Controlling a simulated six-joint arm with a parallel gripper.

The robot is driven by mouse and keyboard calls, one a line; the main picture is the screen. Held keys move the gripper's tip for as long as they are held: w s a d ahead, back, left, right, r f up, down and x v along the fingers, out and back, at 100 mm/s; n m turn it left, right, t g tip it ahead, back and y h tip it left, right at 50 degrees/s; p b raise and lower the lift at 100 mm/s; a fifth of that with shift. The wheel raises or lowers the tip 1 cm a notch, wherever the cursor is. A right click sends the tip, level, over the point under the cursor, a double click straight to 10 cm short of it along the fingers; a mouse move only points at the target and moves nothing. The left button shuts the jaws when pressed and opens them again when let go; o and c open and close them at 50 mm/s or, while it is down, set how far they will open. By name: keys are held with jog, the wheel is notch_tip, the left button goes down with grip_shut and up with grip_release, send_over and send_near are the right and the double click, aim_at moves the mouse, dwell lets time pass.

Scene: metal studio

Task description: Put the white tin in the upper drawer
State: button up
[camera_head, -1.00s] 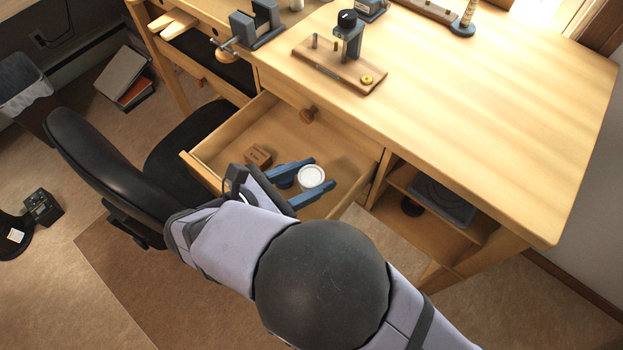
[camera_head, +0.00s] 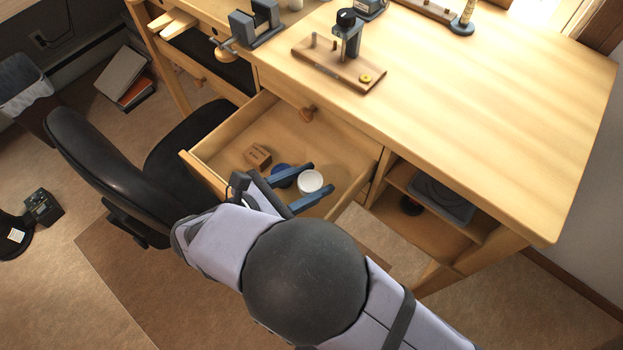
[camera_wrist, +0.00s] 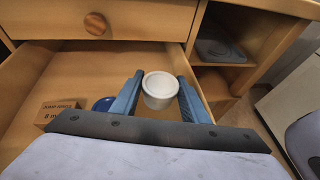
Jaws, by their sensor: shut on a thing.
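The white tin (camera_head: 310,183) is between the two blue fingers of my gripper (camera_head: 316,180), which is shut on it. In the wrist view the tin (camera_wrist: 160,88) is upright between the fingertips (camera_wrist: 159,90). It is inside or just above an open wooden drawer (camera_head: 225,142); its exact height over the drawer floor is hard to tell. Above the open drawer is a closed drawer front with a round wooden knob (camera_wrist: 95,23), also visible in the head view (camera_head: 307,114).
The open drawer also holds a small brown box (camera_head: 257,156) and a dark blue round thing (camera_head: 281,176), left of the tin. An open shelf with a grey item (camera_head: 442,200) is at the right. A black chair (camera_head: 105,175) stands close on the left. The desktop's right part (camera_head: 490,110) is clear.

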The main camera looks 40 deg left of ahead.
aim_at(308, 182)
jog(key=o, duration=1)
jog(key=shift+d+f, duration=0.25)
jog(key=shift+f, duration=0.4)
jog(key=shift+o, duration=0.2)
jog(key=shift+r, duration=0.15)
jog(key=shift+a+r, duration=0.1)
jog(key=shift+r, duration=0.15)
jog(key=p+v, duration=0.2)
jog(key=v, duration=0.1)
jog(key=r+p+v, duration=0.1)
jog(key=p+v, duration=0.1)
jog(key=v, duration=0.1)
jog(key=shift+s+a+r, duration=0.1)
jog(key=shift+a+r, duration=0.05)
jog(key=shift+a, duration=0.05)
jog(key=shift+s+a+r, duration=0.1)
jog(key=shift+s, duration=0.45)
jog(key=shift+w+r, duration=0.1)
